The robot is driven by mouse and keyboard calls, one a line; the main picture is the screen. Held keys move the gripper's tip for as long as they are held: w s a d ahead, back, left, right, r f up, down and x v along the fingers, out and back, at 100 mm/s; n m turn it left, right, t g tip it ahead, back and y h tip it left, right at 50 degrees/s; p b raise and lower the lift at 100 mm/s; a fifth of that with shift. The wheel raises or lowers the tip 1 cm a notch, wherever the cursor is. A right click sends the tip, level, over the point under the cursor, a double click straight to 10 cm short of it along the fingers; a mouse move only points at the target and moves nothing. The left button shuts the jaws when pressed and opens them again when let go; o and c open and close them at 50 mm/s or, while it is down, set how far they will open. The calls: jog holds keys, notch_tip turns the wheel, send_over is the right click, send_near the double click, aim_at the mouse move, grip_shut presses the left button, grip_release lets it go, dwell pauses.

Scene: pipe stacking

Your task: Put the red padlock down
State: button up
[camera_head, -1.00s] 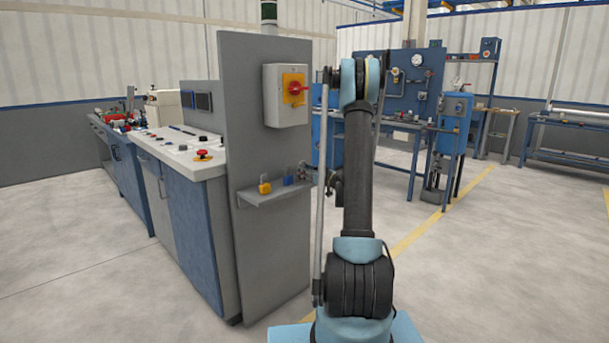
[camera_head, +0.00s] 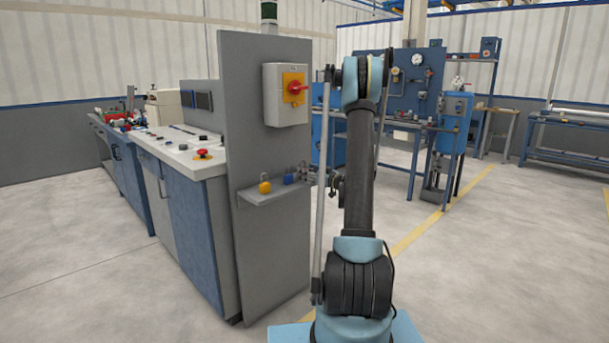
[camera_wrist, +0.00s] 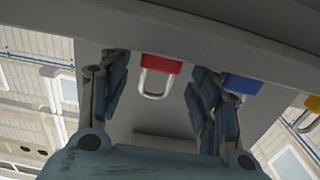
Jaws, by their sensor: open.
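The red padlock (camera_wrist: 160,65) shows in the wrist view, its metal shackle pointing down in the picture and its body against the grey shelf (camera_wrist: 180,33). My gripper (camera_wrist: 158,74) is open, with one finger on each side of the padlock and visible gaps between. In the head view, my gripper (camera_head: 305,172) is small at the right end of the shelf (camera_head: 270,196), and I cannot make out the red padlock there.
A blue padlock (camera_wrist: 243,84) is close beside my right finger in the wrist view. A yellow padlock (camera_wrist: 306,111) is farther right. The grey upright panel (camera_head: 268,240) with a red-and-yellow switch box (camera_head: 287,96) rises behind the shelf.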

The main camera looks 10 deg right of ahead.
jog(key=v, duration=1)
jog(key=s+a+r+m+g+h, duration=0.15)
jog(key=s+a+g, duration=0.25)
jog(key=s+a, duration=0.45)
jog(key=s+a+r+m+g+h, duration=0.15)
jog(key=s+a+g, duration=0.3)
jog(key=s, duration=0.75)
jog(key=s+d+f+m+g+h, duration=0.1)
jog(key=s+d+f+h, duration=0.1)
jog(key=s, duration=0.7)
jog(key=s+d+f+m+g+h, duration=0.1)
jog(key=s+d+f+h, duration=0.1)
jog(key=s, duration=0.6)
jog(key=s+d+f+m+g+h, duration=0.2)
jog(key=s+f+h, duration=0.1)
jog(key=s, duration=0.6)
jog(key=shift+s+d+f+h, duration=0.3)
jog(key=shift+s+f, duration=0.05)
jog(key=shift+f, duration=0.55)
jog(key=shift+w+f, duration=0.2)
jog(key=shift+w, duration=0.3)
